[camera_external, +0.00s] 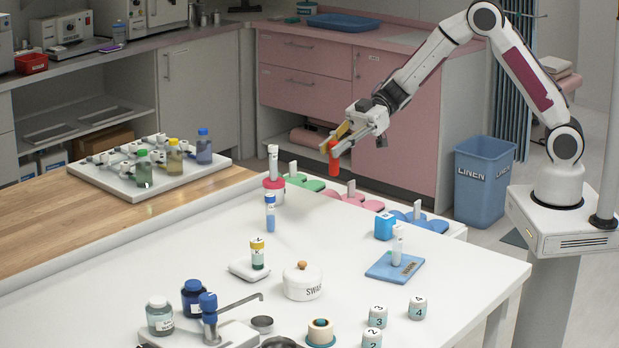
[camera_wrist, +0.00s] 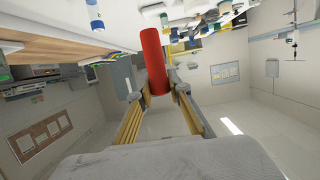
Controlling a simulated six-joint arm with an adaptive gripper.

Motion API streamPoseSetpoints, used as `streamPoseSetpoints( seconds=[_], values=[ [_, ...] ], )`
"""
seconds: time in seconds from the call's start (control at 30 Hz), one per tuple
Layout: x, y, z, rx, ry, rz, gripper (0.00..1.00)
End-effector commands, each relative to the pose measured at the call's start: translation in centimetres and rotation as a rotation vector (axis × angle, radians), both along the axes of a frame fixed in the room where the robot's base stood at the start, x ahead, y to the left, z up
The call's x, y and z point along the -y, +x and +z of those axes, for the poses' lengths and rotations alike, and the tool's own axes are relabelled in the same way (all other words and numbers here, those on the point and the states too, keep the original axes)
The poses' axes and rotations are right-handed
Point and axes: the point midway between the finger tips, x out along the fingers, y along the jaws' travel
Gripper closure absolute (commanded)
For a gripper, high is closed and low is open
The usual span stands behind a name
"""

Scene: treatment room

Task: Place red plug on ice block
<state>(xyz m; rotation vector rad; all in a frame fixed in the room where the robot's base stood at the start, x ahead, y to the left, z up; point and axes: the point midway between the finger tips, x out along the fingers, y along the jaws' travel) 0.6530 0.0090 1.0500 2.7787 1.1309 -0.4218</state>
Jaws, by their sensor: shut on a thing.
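The red plug (camera_external: 333,160) is a small red cylinder held upright between the fingertips of my gripper (camera_external: 341,141), well above the far part of the white table. In the wrist view the red plug (camera_wrist: 154,62) is long and red, clasped between both fingers of my gripper (camera_wrist: 157,88). A light blue cube (camera_external: 385,226), which looks like the ice block, sits on the white table to the lower right of the plug. The plug and the cube are apart. The top of the cube looks bare.
A blue pad (camera_external: 395,266) with an upright white tube stands in front of the cube. A white lidded pot (camera_external: 302,282), numbered jars (camera_external: 377,316) and a blue-capped vial (camera_external: 270,212) stand around. Coloured trays (camera_external: 357,197) line the far edge. The table's centre is fairly clear.

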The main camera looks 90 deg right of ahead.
Motion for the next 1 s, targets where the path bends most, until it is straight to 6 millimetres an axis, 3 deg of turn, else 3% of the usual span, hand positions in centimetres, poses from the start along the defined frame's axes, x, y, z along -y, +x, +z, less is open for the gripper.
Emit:
streamPoseSetpoints(
  seconds=[0.2, 0.5, 0.7, 1.0],
  values=[
    [-0.9, -4.7, 1.4, -0.001, 0.001, 0.031, 0.87],
    [-3.1, -10.5, 1.4, -0.003, 0.002, 0.094, 0.87],
    [-4.2, -12.4, 0.7, -0.002, 0.002, 0.129, 0.87],
    [-4.5, -12.6, 0.7, -0.001, 0.0, 0.142, 0.87]
  ],
)
